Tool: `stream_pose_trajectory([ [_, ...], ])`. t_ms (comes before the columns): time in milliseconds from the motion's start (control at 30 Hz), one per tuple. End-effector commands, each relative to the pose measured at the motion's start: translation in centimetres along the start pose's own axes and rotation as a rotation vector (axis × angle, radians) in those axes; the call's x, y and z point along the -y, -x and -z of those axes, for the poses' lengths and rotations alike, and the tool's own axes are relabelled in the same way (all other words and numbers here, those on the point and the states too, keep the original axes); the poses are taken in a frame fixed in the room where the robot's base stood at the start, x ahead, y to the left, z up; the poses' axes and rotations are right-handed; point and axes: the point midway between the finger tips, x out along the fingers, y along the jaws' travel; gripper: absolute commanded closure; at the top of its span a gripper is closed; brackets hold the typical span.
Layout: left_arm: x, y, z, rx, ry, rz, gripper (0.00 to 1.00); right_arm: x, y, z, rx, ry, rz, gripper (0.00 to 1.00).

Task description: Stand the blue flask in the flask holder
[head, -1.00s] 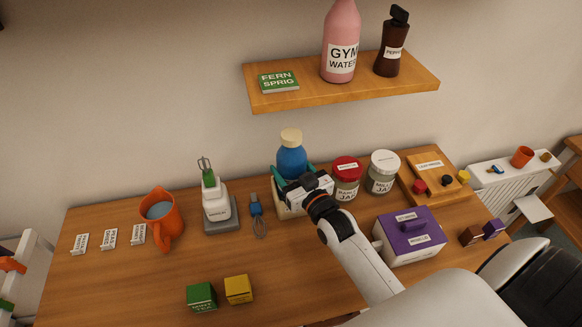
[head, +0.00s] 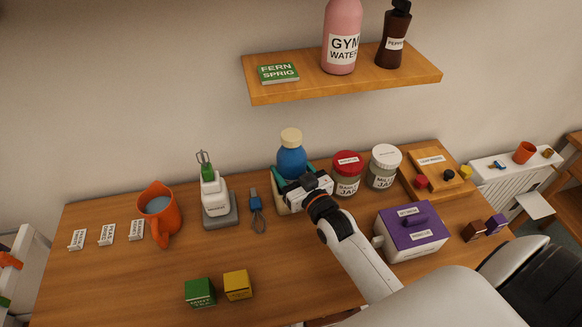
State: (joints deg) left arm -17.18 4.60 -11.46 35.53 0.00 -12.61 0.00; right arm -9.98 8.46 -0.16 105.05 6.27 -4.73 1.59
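The blue flask (head: 291,160) with a cream cap stands upright at the back of the table. Its lower part is hidden by my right gripper. The cream flask holder (head: 282,206) shows below and around the flask's base. The flask appears to be in it, but my gripper hides whether its bottom is seated. My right gripper (head: 292,178) comes in from the lower right and is at the flask's lower body. Its fingers are mostly hidden, so I cannot tell whether they touch the flask. My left gripper is not in view.
A shelf (head: 350,78) hangs above.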

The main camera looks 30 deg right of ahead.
Motion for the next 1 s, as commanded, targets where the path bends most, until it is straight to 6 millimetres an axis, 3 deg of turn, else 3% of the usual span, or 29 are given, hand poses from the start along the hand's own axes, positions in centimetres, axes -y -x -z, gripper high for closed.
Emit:
stream_pose_trajectory([
  [1000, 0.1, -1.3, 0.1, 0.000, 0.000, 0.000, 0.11, 0.0, 0.0, 1.9, 0.001, 0.000, 0.000, 0.72],
])
